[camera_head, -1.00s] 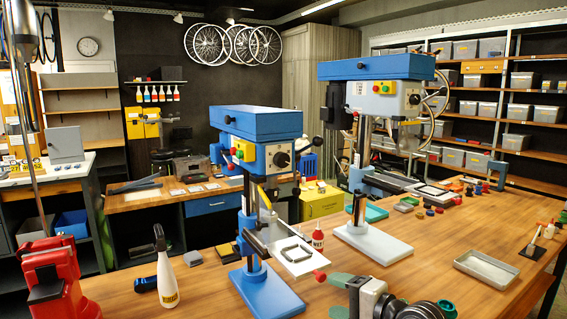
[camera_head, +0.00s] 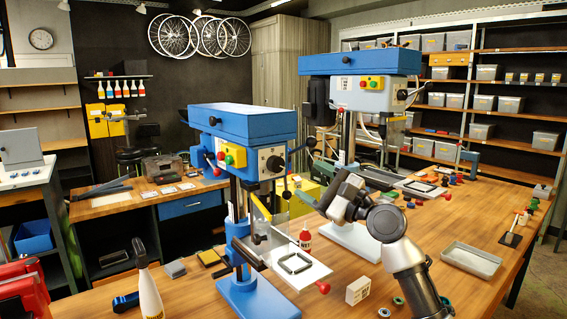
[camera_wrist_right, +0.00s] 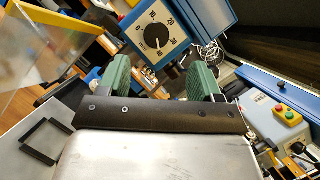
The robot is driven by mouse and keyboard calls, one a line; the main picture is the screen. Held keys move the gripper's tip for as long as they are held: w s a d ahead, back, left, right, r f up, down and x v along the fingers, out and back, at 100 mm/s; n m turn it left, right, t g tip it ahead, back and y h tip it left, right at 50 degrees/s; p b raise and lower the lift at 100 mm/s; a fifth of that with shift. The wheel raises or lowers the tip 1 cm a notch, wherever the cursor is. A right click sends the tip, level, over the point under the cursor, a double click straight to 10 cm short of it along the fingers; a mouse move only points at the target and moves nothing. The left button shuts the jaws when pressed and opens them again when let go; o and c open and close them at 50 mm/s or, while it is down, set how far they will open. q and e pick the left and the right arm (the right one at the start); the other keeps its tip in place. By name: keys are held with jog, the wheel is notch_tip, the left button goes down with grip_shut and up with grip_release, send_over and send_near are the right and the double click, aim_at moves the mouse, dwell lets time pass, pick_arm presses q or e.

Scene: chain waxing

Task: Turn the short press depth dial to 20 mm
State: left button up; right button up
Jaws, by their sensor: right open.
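The short press (camera_head: 245,115) is the blue drill-press-like machine at the front of the bench. Its depth dial (camera_head: 272,162) is a black knob on a white plate on the head's front. The dial also shows in the right wrist view (camera_wrist_right: 158,36), with numbers around it; the pointer's exact setting is too small to read surely. My right gripper (camera_head: 331,197) is to the right of the dial, apart from it. In the right wrist view its two green fingers (camera_wrist_right: 160,78) are wide apart and empty, with the dial beyond them. My left gripper is not in view.
Black-knobbed lever arms (camera_head: 310,143) stick out beside the dial, close to my right gripper. A taller press (camera_head: 362,63) stands behind. A clear guard shows in the wrist view (camera_wrist_right: 40,50).

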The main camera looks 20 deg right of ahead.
aim_at(279, 167)
jog(key=p+x, duration=0.1)
jog(key=x, duration=0.3)
jog(key=shift+a, duration=0.15)
jog(key=p+x, duration=0.1)
jog(key=x, duration=0.2)
jog(key=shift+w+a+f, duration=0.15)
jog(key=shift+w, duration=0.15)
jog(key=shift+a, duration=0.1)
jog(key=c, duration=0.9)
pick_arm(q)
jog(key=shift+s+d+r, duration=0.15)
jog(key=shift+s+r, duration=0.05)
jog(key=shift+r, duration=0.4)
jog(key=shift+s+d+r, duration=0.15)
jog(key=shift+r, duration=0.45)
pick_arm(e)
jog(key=shift+c, duration=0.2)
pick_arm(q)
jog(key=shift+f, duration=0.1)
pick_arm(e)
jog(key=shift+n, duration=0.4)
